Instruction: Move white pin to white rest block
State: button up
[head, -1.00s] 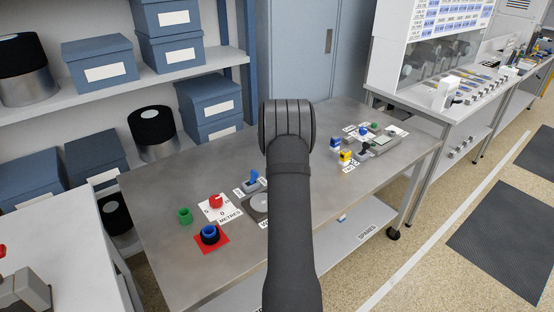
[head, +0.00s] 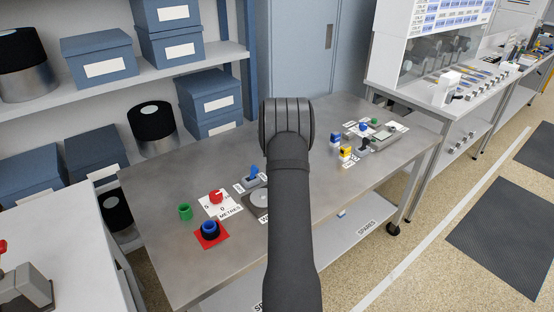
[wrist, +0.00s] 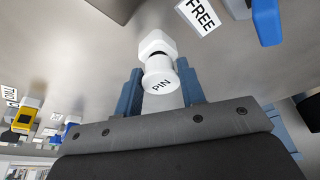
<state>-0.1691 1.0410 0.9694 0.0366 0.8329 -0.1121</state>
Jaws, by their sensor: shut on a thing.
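In the wrist view, the white pin (wrist: 159,82), with PIN printed on its round end, sits between the two blue fingers of my gripper (wrist: 161,92), which are shut on it. A white faceted piece (wrist: 157,43) shows just beyond the pin; I cannot tell whether it is part of the pin or the white rest block. In the head view my own arm hides the gripper and the pin, and I cannot make out the white rest block.
A FREE label (wrist: 200,15) and a blue part (wrist: 267,22) lie close by on the metal bench (head: 160,205). The bench also bears a red knob (head: 216,196), a green cylinder (head: 185,211), a blue-and-black round part (head: 210,229) and a yellow block (head: 345,152).

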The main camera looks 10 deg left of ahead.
jog(key=shift+f, duration=0.15)
jog(key=o, duration=1.2)
jog(key=shift+c, duration=0.2)
jog(key=v, duration=1.7)
jog(key=shift+s, duration=0.15)
jog(key=x, duration=1.7)
